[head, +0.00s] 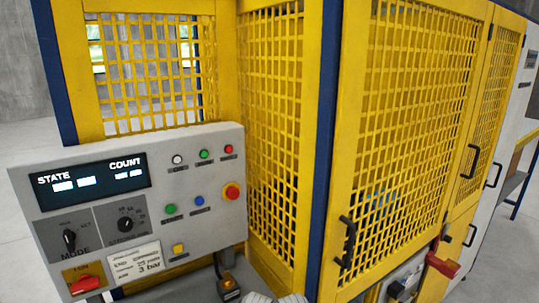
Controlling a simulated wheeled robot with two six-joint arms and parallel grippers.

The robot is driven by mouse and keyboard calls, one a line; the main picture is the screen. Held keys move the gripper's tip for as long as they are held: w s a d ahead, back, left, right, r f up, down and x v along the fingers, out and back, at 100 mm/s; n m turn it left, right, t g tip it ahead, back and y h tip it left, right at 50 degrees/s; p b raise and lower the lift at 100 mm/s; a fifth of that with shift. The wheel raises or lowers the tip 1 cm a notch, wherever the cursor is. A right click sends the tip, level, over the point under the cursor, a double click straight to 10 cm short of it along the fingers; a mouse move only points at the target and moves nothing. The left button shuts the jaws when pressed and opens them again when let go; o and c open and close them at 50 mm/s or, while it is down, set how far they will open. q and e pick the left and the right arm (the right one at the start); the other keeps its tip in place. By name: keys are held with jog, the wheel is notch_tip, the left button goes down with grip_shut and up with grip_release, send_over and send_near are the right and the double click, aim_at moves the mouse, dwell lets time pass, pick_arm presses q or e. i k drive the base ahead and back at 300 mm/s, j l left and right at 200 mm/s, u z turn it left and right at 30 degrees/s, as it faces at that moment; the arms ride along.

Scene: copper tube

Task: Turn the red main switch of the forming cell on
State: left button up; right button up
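The red main switch (84,285) sits on a yellow plate (82,271) at the lower left corner of the grey control panel (205,142). Its red handle lies roughly level, tilted slightly up to the right. The lettering above it is partly legible as MAIN; its position marks are too small to read. The display (93,180) on the panel is lit and shows STATE and COUNT with pale blocks.
The panel also carries a red emergency button (232,191), a mode knob (69,240) and several small buttons and lamps. Yellow mesh guards (405,130) with black door handles stand to the right. A black and yellow object (229,288) sits low below the panel.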

aim_at(86, 282)
jog(key=k+j+u, duration=0.1)
jog(key=u, duration=0.3)
jog(key=k+j+u, duration=0.2)
jog(key=u, duration=0.15)
jog(key=k+j+u, duration=0.1)
jog(key=u, duration=0.3)
